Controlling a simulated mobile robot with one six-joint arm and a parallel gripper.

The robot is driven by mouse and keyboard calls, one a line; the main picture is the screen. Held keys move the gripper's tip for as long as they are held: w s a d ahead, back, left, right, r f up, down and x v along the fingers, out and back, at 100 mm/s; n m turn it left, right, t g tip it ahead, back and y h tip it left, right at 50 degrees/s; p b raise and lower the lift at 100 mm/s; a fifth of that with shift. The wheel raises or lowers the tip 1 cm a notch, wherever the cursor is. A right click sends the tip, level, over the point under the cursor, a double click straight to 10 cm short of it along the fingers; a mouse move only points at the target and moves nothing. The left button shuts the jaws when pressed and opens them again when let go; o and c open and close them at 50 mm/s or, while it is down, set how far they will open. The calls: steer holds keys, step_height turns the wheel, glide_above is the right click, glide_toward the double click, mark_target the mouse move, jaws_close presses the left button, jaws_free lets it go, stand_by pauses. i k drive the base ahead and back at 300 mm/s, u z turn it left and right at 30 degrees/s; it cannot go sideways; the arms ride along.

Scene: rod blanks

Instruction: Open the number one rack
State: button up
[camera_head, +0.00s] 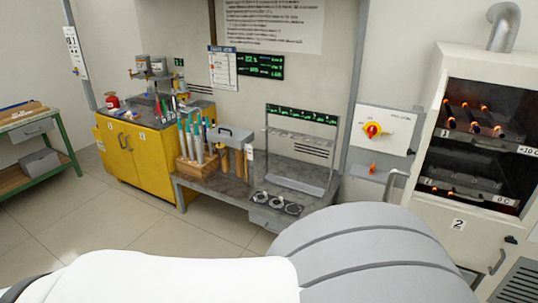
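A tall white furnace (424,216) stands at the right with a dark glass front. Behind the glass, an upper rack (488,138) holds several rods with glowing orange ends. A lower rack (462,190) sits below it with faint orange glows. Small tags show beside the racks, but I cannot read a clear number one on either. The glass front looks closed. My gripper is not in view; white and grey parts of my own body fill the bottom of the picture.
A red-and-yellow rotary switch (373,130) is on the wall. A yellow cabinet (150,165) stands left. Open floor (110,220) lies in front.

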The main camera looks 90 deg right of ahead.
mark_target(516, 140)
steer(key=z, duration=0.2)
steer(key=i, duration=0.2)
steer(key=z, duration=4.25)
steer(key=i, duration=0.95)
steer(key=u, duration=1.35)
